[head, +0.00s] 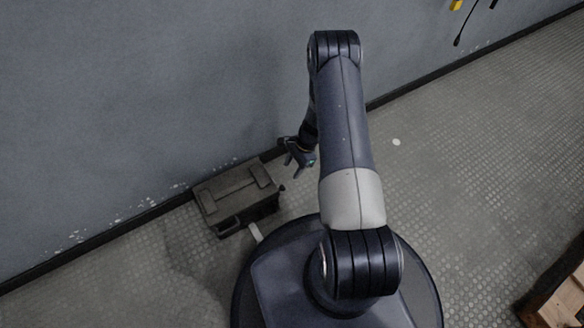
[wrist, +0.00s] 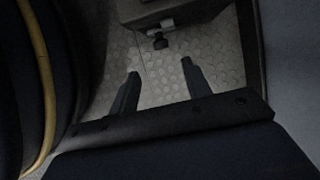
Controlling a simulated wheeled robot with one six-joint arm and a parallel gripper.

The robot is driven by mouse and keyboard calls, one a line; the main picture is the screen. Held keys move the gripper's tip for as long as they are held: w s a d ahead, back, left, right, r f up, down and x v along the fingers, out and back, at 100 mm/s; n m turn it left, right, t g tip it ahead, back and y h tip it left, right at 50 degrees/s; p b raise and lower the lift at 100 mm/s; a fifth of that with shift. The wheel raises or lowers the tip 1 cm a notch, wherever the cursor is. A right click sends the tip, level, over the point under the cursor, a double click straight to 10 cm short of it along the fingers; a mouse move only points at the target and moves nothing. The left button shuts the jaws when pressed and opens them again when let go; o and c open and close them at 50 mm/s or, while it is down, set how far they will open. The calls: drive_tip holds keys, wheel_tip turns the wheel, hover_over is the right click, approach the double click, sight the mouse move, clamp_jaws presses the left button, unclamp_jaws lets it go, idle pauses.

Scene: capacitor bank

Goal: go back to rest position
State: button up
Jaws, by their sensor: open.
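My gripper (head: 299,162) hangs from my raised arm in the head view, near the wall and to the right of a dark toolbox. In the wrist view my gripper (wrist: 160,72) points down at the floor. Its two fingers are spread apart with nothing between them. Part of the gripper and wrist is hidden behind the arm in the head view.
The dark toolbox (head: 236,196) with a handle lies on the floor against the grey wall (head: 150,80). A wooden pallet (head: 562,300) shows at the lower right. Yellow and black items (head: 457,6) hang on the wall. The textured floor (head: 470,150) on the right is mostly clear.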

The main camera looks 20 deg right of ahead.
sight(283, 186)
drive_tip(key=shift+f, duration=0.1)
drive_tip(key=b+x, duration=0.4)
drive_tip(key=x, duration=0.7)
drive_tip(key=shift+w, duration=0.5)
drive_tip(key=shift+r, duration=0.3)
